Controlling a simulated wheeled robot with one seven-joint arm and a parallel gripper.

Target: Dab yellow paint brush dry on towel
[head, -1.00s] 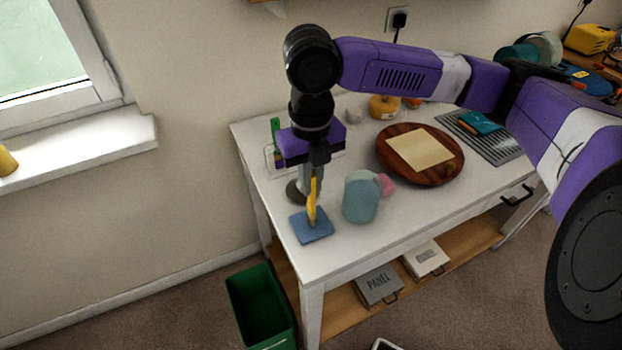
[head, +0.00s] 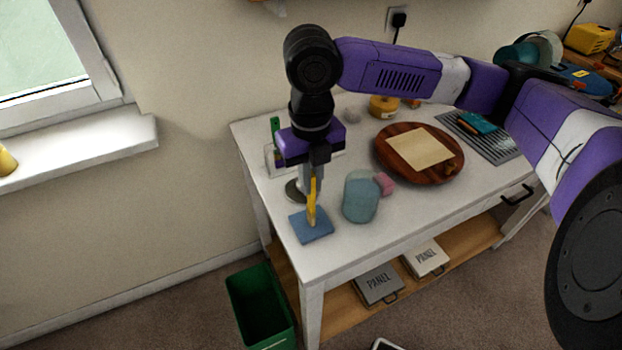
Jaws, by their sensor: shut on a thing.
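The yellow paint brush (head: 312,202) is upright in my gripper (head: 314,180), which is shut on it. My gripper points straight down above the front left of the white table. The brush's lower end is at the folded blue towel (head: 318,232), near the table's left front corner. It appears to touch the towel, but the exact contact is too small to tell.
A teal cylindrical container (head: 360,198) stands just right of the towel, with a pink block (head: 384,183) beside it. A round wooden board (head: 396,163) holds a beige sheet (head: 420,149). A green bin (head: 240,300) stands on the floor below. The table's front edge is clear.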

